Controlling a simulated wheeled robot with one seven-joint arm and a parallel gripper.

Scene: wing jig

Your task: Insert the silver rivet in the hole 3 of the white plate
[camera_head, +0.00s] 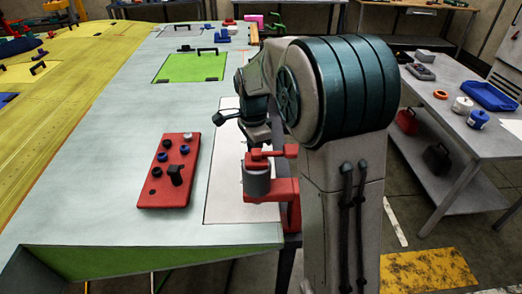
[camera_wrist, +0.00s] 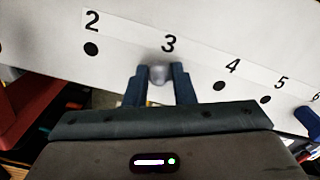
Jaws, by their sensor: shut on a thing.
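The white plate (camera_wrist: 215,50) fills the top of the wrist view, with a row of dark holes under printed numbers. It also shows in the head view (camera_head: 222,188), lying along the table's right side. My gripper (camera_wrist: 159,82) is shut on the silver rivet (camera_wrist: 158,74), which sits between its two blue fingertips just below the printed 3. Hole 3 is hidden behind the rivet and fingers. I cannot tell whether the rivet is above the hole or in it. In the head view my arm hides the fingertips and the held rivet.
Holes 2 (camera_wrist: 91,49), 4 (camera_wrist: 219,86) and 5 (camera_wrist: 265,99) look empty. A blue thing (camera_wrist: 307,118) stands near number 6. A red block (camera_head: 163,190) with several rivets and a black upright piece lies left of the plate. A green panel (camera_head: 190,68) lies farther back.

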